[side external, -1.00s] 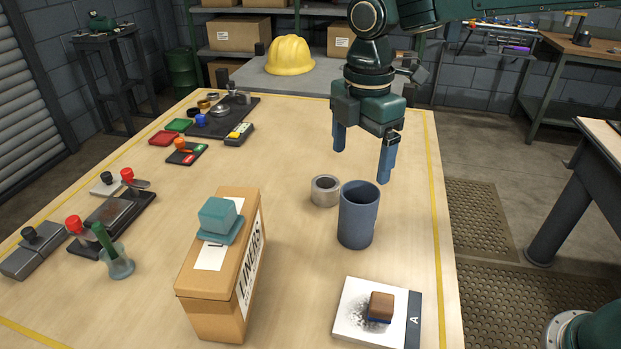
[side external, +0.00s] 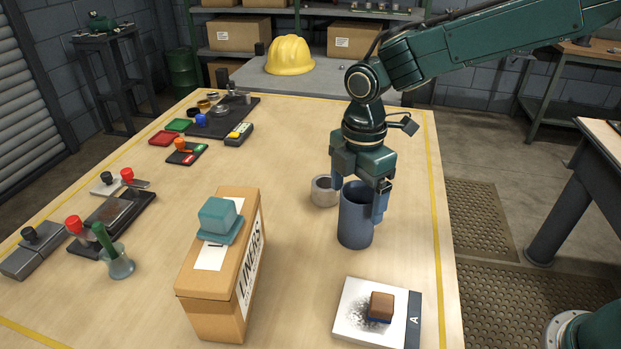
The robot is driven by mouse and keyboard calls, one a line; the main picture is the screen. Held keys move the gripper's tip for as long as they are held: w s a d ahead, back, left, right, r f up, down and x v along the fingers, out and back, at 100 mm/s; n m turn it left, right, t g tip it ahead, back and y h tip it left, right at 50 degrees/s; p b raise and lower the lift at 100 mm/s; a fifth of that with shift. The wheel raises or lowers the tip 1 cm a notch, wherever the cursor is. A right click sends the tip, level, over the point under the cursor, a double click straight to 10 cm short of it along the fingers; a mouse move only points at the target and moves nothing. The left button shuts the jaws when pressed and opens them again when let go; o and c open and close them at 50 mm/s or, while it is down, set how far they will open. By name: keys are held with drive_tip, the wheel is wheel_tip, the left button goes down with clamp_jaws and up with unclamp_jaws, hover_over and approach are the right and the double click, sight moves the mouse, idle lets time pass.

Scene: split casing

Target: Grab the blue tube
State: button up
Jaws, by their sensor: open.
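The blue tube (side external: 355,222) is a hollow grey-blue cylinder standing upright on the table, right of centre in the side external view. My gripper (side external: 358,201) is open and points down over it. One blue finger is to the right of the tube, close along its side. The other finger is at the tube's upper left, partly hidden, between the tube and a grey ring. The palm hides part of the tube's top rim. I cannot tell whether either finger touches the tube.
The grey ring (side external: 322,193) stands just left of the tube. A cardboard LINERS box (side external: 217,290) with a teal block (side external: 218,215) on top is at front left. A white board (side external: 357,318) with a brown block (side external: 381,307) lies in front. The table's right strip is clear.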

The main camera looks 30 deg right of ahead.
drive_tip(key=shift+d+f, duration=0.15)
drive_tip(key=shift+f, duration=1.15)
drive_tip(key=shift+d+f, duration=0.15)
drive_tip(key=shift+f, duration=1.1)
drive_tip(key=c, duration=1.1)
